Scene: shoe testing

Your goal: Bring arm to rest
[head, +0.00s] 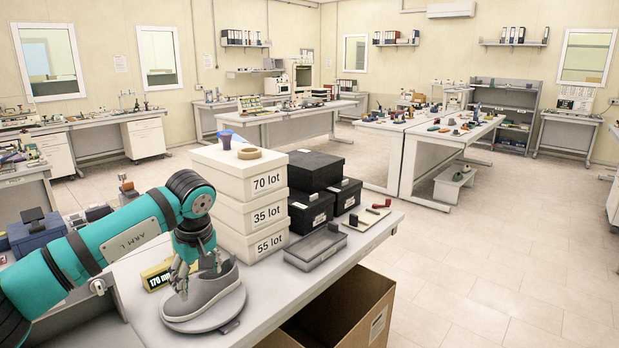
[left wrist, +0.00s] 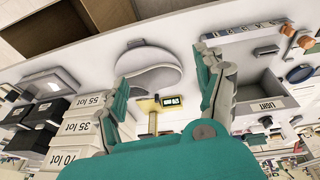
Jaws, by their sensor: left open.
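My left arm comes in from the left in the head view, and its gripper (head: 198,280) points down at a grey shoe (head: 222,284). The shoe sits on a round grey plate (head: 228,322) near the front of the table. In the left wrist view the gripper (left wrist: 163,75) is open, with its two fingers wide apart and nothing held between them. The shoe (left wrist: 152,78) shows beyond the fingers there. I cannot tell whether a finger touches it. My right gripper is not in view.
White lot boxes (head: 240,187) and black boxes (head: 316,170) are stacked behind the shoe. A yellow device (head: 155,275) stands left of it. A grey tray (head: 315,247) lies to its right. An open cardboard box (head: 340,310) is below the table edge.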

